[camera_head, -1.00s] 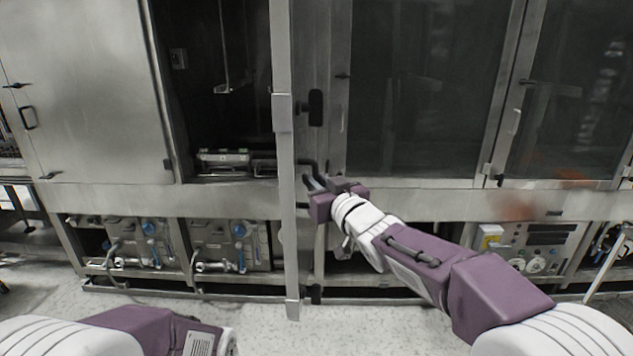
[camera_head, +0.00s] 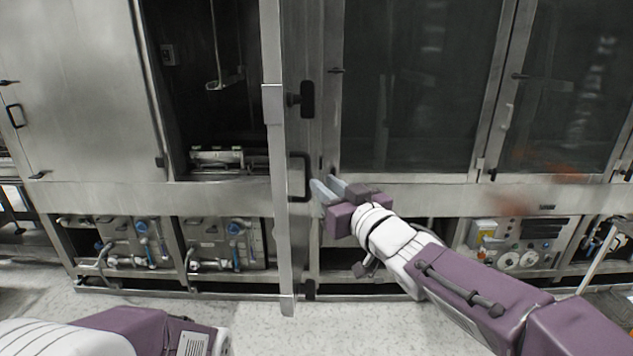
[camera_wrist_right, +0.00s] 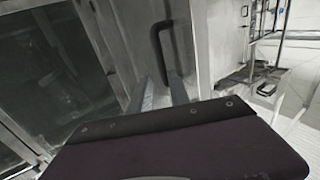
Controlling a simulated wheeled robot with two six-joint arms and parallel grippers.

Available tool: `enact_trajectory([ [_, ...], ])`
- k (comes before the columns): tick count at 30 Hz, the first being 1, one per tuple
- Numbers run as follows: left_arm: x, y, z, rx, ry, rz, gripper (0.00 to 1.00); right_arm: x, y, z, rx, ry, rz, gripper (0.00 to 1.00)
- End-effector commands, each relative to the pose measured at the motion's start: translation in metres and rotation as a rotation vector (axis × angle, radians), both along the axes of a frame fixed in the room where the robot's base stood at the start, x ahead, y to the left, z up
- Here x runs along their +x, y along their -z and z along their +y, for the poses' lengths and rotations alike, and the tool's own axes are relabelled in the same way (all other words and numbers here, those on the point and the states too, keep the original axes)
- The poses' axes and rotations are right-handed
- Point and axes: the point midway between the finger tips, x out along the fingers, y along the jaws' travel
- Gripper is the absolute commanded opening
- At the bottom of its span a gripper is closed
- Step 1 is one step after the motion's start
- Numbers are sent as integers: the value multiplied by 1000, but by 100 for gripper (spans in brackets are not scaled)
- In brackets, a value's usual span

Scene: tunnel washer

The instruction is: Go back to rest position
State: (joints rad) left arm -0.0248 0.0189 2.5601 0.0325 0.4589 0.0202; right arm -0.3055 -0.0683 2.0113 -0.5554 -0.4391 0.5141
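My right gripper (camera_head: 325,190) is in front of the steel washer, just right of the black handle (camera_head: 299,177) on the edge of an open door (camera_head: 277,150). Its two grey fingers are apart with nothing between them. In the right wrist view the fingers of my right gripper (camera_wrist_right: 163,93) are also spread, and the black handle (camera_wrist_right: 163,52) stands beyond their tips, clear of them. My left arm (camera_head: 130,335) shows at the lower left, but its gripper is out of the picture.
The open door stands edge-on toward me beside a dark washer opening (camera_head: 210,90). Closed glass doors (camera_head: 420,85) are at the right. Pumps and hoses (camera_head: 220,243) sit in the lower bay. The pale floor (camera_head: 260,320) in front is clear.

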Motion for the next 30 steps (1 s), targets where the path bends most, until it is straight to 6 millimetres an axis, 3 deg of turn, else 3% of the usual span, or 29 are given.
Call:
enact_trajectory([
  [4, 0, 0, 0, 0, 0, 0, 36, -10, 0, -6, 1, 0, -1, 23],
  [12, 0, 0, 0, 0, 0, 0, 36, -10, 0, -7, 0, 1, 0, 23],
  [15, 0, 0, 0, 0, 0, 0, 36, 1, 8, -27, -5, 47, 15, 23],
  [17, 0, 1, 0, 0, 0, 0, 36, 10, 36, -49, -6, 100, 80, 23],
  [19, 0, 0, 0, 0, 0, 0, 36, 15, 86, -81, -2, 194, 211, 23],
  [23, 0, 0, 0, 0, 0, 0, 36, -5, 191, -142, -54, 378, 512, 23],
  [26, 0, 0, 0, 0, 0, 0, 36, -49, 267, -177, -112, 485, 766, 23],
  [27, 0, 0, 0, 0, 0, 0, 36, -73, 294, -186, -140, 512, 871, 23],
  [30, 0, 0, 0, 0, 0, 0, 36, -135, 344, -198, -203, 541, 1114, 23],
])
